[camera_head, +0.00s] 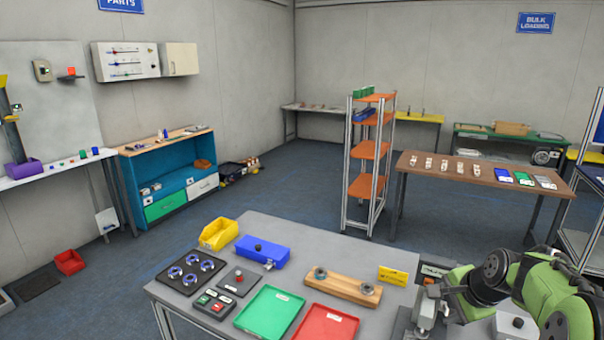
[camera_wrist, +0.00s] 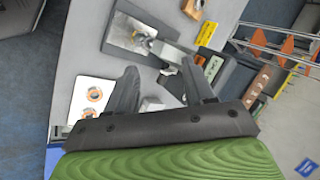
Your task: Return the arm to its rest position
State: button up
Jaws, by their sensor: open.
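My green arm (camera_head: 540,290) reaches in at the lower right of the head view, over the right end of the grey table (camera_head: 262,236). In the wrist view my gripper (camera_wrist: 159,67) has its two dark fingers spread apart, with nothing held between them. Beyond the fingers is a grey metal device (camera_wrist: 172,55) beside a dark-framed plate (camera_wrist: 138,35). In the head view the fingertips are hard to make out among the grey parts at the table's right end.
The table bears a green tray (camera_head: 268,312), a red tray (camera_head: 326,325), a yellow bin (camera_head: 219,233), a blue box (camera_head: 262,253) and a wooden block (camera_head: 342,287). A yellow sign (camera_head: 392,276) stands close to my arm. Open floor lies behind the table.

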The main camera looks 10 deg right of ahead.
jog(key=s+a+r+n+g+b, duration=0.1)
jog(key=s+a+r+n, duration=0.1)
jog(key=s+a+n, duration=0.5)
jog(key=s+a+r+n+b, duration=0.15)
jog(key=s+a, duration=0.25)
jog(key=a, duration=0.7)
jog(key=s+a+f+n, duration=0.1)
jog(key=s+a+n, duration=0.1)
jog(key=s+n, duration=0.2)
jog(key=s+a+f+n, duration=0.1)
jog(key=s+n, duration=0.3)
jog(key=s, duration=0.5)
jog(key=shift+s+a, duration=0.15)
jog(key=shift+a, duration=0.75)
